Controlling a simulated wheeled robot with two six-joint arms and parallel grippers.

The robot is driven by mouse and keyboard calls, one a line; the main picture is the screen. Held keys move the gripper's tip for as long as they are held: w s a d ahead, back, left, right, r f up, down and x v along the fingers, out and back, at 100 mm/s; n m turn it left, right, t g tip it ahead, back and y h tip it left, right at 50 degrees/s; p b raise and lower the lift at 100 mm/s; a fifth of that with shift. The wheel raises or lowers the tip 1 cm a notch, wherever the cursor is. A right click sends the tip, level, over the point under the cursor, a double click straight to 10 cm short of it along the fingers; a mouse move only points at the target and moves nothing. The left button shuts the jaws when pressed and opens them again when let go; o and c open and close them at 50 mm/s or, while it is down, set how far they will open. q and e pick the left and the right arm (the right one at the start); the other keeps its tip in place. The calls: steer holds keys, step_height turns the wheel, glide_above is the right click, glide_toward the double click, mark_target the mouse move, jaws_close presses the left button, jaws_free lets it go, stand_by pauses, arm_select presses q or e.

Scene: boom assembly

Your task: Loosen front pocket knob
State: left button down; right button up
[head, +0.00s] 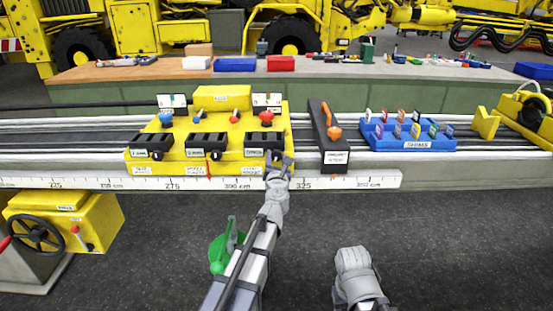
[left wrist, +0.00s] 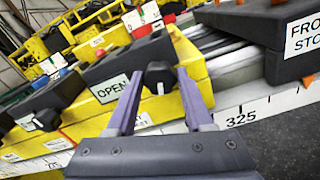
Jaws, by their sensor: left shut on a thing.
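The yellow fixture (head: 228,134) carries three black pocket blocks along its front edge. The rightmost block (head: 258,142) has a white label; in the left wrist view this black block (left wrist: 116,70) reads "OPEN". At its front right is a small black knob (left wrist: 158,76). My left gripper (head: 279,164) is at the front right corner of the fixture, its purple fingers (left wrist: 160,82) shut on the knob, one on each side. The knob is hidden behind the gripper in the head view. My right arm shows low in the head view, but its gripper fingers do not show.
A black box with an orange handle (head: 331,131) stands just right of the fixture; its label in the left wrist view begins "FRO". A blue tray (head: 409,142) with several small coloured pieces is farther right. A white ruler strip (head: 215,183) runs below the fixture.

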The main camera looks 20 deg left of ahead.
arm_select(q)
steer(key=shift+c, duration=1.4)
jaws_free()
steer(key=shift+s, duration=0.1)
steer(key=v, duration=0.7)
steer(key=shift+s, duration=0.35)
steer(key=shift+d, duration=0.15)
